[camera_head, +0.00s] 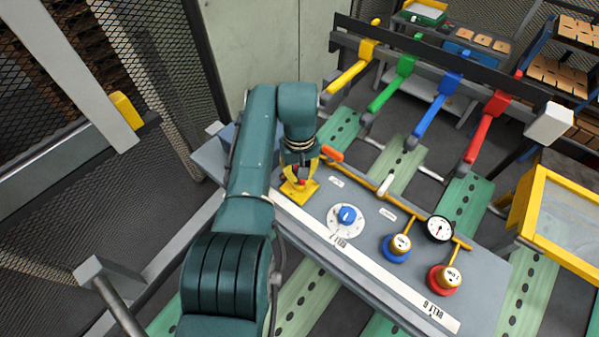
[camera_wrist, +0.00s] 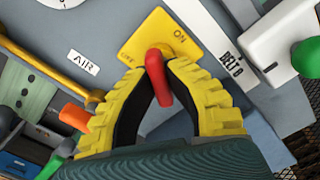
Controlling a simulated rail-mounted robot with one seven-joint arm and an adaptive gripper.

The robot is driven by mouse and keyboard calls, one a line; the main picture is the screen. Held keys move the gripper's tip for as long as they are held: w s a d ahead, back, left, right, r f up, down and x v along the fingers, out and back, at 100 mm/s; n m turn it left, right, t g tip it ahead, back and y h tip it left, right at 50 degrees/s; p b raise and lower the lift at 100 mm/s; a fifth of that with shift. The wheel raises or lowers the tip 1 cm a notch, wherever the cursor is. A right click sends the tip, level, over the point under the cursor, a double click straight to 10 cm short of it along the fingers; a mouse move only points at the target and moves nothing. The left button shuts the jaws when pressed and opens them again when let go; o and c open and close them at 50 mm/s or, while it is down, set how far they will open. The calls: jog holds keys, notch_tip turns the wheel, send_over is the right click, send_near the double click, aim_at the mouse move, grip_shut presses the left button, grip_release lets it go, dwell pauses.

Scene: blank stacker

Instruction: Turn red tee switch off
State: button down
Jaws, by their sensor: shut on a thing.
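The red tee switch (camera_wrist: 157,78) stands on a yellow plate (camera_wrist: 150,38) fixed to the grey panel. The plate carries an "ON" label, and a smaller label on its other side is hard to read. In the wrist view my gripper (camera_wrist: 158,98) has its yellow fingers on both sides of the red handle, shut on it. In the head view my gripper (camera_head: 300,181) is low over the yellow plate (camera_head: 303,196), and the fingers hide most of the switch. Which setting the switch is at, I cannot tell.
An orange handle (camera_head: 332,153) on a yellow pipe is close to my gripper. A blue dial (camera_head: 347,215), a gauge (camera_head: 439,229), and blue-based (camera_head: 397,250) and red-based (camera_head: 444,279) knobs lie right along the panel. Coloured levers (camera_head: 488,130) stand behind.

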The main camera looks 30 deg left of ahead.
jog(key=n, duration=0.6)
jog(key=shift+f, duration=0.2)
jog(key=shift+n, duration=0.3)
jog(key=c, duration=1.1)
grip_release()
jog(key=shift+o, duration=0.2)
jog(key=shift+r, duration=0.1)
notch_tip(320, 180, up, 12)
